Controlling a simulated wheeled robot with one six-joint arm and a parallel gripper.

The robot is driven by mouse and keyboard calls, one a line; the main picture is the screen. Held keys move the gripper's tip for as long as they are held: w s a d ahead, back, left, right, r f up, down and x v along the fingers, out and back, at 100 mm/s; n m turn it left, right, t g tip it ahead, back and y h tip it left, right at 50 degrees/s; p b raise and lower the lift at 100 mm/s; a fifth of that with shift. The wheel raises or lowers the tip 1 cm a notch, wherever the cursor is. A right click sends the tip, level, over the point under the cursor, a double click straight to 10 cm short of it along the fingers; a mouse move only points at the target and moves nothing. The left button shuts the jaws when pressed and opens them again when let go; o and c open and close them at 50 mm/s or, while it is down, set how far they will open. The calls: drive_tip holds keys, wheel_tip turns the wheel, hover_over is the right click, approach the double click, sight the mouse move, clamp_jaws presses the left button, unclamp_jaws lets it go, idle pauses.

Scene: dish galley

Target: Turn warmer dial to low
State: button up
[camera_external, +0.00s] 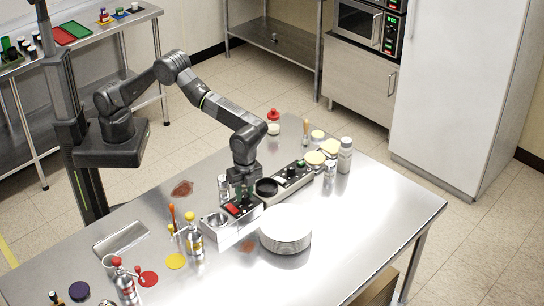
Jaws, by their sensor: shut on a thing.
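A low unit with a dark control panel and a red patch (232,209) stands near the middle of the steel table, with a silver round bowl (216,220) at its left end. A second similar unit with a dark panel and a green patch (292,171) sits behind it to the right, with a black round well (266,187). My gripper (242,189) points down over the nearer panel, its fingers at the panel's right part. It is shut on what appears to be a dial there, mostly hidden by the fingers. The dial's setting is too small to read.
A stack of white plates (286,229) stands close in front of the units. A clear glass (223,186) is just left of my gripper. The table's right front (385,215) is clear.

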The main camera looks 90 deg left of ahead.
sight(246, 194)
drive_tip(key=shift+r, duration=0.1)
idle(0.3)
drive_tip(key=o, duration=1)
wheel_tip(246, 194, up, 14)
drive_tip(key=b, duration=0.1)
drive_tip(key=shift+w+a, duration=0.15)
drive_tip(key=shift+w, duration=0.15)
drive_tip(key=shift+f, duration=0.2)
drive_tip(key=f, duration=0.9)
drive_tip(key=f+p, duration=0.1)
drive_tip(key=f, duration=0.3)
drive_tip(key=shift+s+d+f, duration=0.2)
drive_tip(key=shift+s+f, duration=0.1)
drive_tip(key=shift+f, duration=0.1)
drive_tip(key=shift+r, duration=0.1)
